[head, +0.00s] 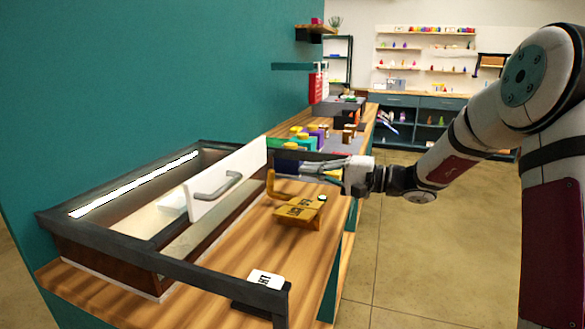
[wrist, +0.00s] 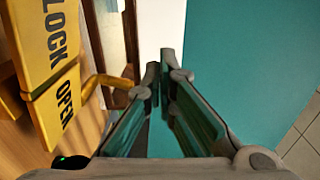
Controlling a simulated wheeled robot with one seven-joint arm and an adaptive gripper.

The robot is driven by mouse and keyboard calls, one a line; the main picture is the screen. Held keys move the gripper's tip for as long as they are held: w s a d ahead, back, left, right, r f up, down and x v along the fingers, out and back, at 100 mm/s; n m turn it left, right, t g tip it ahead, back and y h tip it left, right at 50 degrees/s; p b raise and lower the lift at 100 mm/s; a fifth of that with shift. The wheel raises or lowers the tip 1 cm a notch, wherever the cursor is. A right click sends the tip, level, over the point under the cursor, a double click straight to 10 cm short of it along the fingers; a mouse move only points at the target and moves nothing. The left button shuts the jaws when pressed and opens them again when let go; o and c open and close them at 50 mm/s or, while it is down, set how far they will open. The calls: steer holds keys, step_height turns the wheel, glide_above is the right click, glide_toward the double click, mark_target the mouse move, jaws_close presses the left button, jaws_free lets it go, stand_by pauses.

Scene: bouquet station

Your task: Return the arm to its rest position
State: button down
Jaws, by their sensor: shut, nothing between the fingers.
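My arm reaches in from the right in the head view, and my gripper (head: 278,166) is over the worktop at the end of a white drawer-like panel. In the wrist view my gripper (wrist: 160,80) has its fingertips close together with nothing between them. The white panel (head: 228,178) has a grey handle and stands upright across a dark-framed case (head: 120,235). It also shows behind the fingertips in the wrist view (wrist: 160,28). Whether the fingers touch the panel cannot be told.
A yellow lock device (head: 298,211) marked LOCK and OPEN sits on the wooden worktop (head: 235,262) just below my gripper. A small labelled block (head: 265,280) lies near the front. Several coloured jars (head: 300,135) stand behind. The floor (head: 430,250) to the right is clear.

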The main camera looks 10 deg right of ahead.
steer(key=s+a+r+n+g+h+p, duration=0.2)
steer(key=s+a+g+h, duration=0.15)
steer(key=s, duration=0.75)
steer(key=s+a+r+n+g+h+p, duration=0.25)
steer(key=s+a+g, duration=0.2)
steer(key=s, duration=0.75)
steer(key=s+d+r+t+h+p, duration=0.1)
steer(key=s+d+h+p, duration=0.2)
steer(key=s, duration=0.7)
steer(key=s+d+r+n+t+h+p, duration=0.1)
steer(key=s+d+r+t+h+p, duration=0.1)
steer(key=s+d+h, duration=0.4)
steer(key=s+d+p, duration=0.1)
steer(key=s+d, duration=0.1)
steer(key=s, duration=0.3)
steer(key=shift+h, duration=0.3)
steer(key=shift+w, duration=0.15)
